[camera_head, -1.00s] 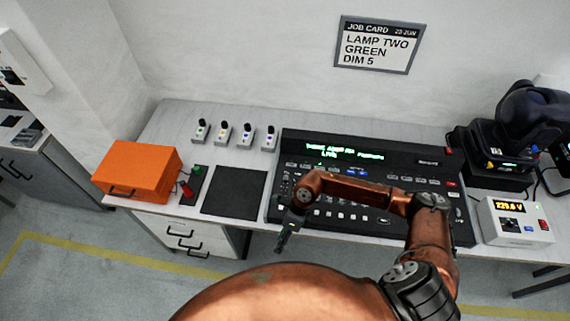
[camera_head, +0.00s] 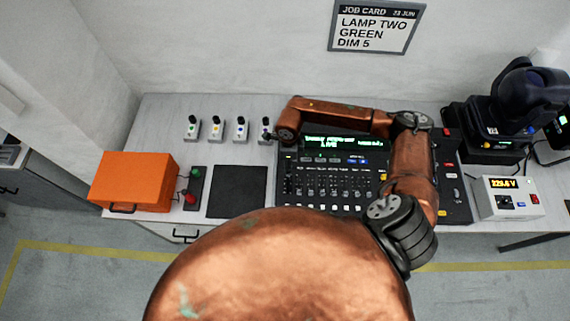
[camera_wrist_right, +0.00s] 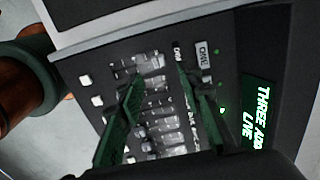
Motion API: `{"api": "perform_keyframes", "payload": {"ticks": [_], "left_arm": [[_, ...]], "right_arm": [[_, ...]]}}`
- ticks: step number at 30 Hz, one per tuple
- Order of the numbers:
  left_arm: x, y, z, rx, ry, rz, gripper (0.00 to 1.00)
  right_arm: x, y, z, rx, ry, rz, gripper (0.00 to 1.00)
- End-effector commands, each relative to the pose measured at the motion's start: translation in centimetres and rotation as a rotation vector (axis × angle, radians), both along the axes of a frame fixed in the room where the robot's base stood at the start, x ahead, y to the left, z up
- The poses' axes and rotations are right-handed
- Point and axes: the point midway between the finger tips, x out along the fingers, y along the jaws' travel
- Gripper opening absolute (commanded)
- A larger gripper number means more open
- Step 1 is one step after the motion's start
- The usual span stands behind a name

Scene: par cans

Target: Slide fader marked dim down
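The black lighting console (camera_head: 322,208) lies on the bench with a lit green display (camera_head: 328,143) and rows of faders. My left gripper is out of view.
A job card (camera_head: 376,27) on the wall reads lamp two, green, dim 5. Several small switch boxes (camera_head: 216,130) stand left of the console. A black mat (camera_head: 237,192), an orange case (camera_head: 132,182) and a voltage meter box (camera_head: 507,198) are also on the bench.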

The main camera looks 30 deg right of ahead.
Motion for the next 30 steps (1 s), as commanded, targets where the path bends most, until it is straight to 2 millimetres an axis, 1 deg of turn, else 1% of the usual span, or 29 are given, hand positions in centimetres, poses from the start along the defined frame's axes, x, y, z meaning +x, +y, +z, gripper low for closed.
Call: {"api": "perform_keyframes", "payload": {"ticks": [6, 12, 16, 24, 30], "left_arm": [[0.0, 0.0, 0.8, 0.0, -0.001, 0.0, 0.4], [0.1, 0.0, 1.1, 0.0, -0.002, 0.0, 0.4], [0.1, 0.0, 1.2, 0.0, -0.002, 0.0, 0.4], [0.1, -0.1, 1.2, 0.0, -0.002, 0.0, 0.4], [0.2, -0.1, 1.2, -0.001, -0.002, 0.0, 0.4]], "right_arm": [[-0.1, 0.2, -3.5, 0.001, 0.004, 0.001, 0.33], [-0.1, 0.2, -5.9, 0.002, 0.002, 0.001, 0.33], [-0.1, 0.1, -6.6, 0.002, 0.001, 0.0, 0.33], [-0.1, 0.1, -6.7, 0.001, 0.0, 0.001, 0.33], [-0.1, 0.1, -6.7, 0.001, 0.0, 0.001, 0.19]]}}
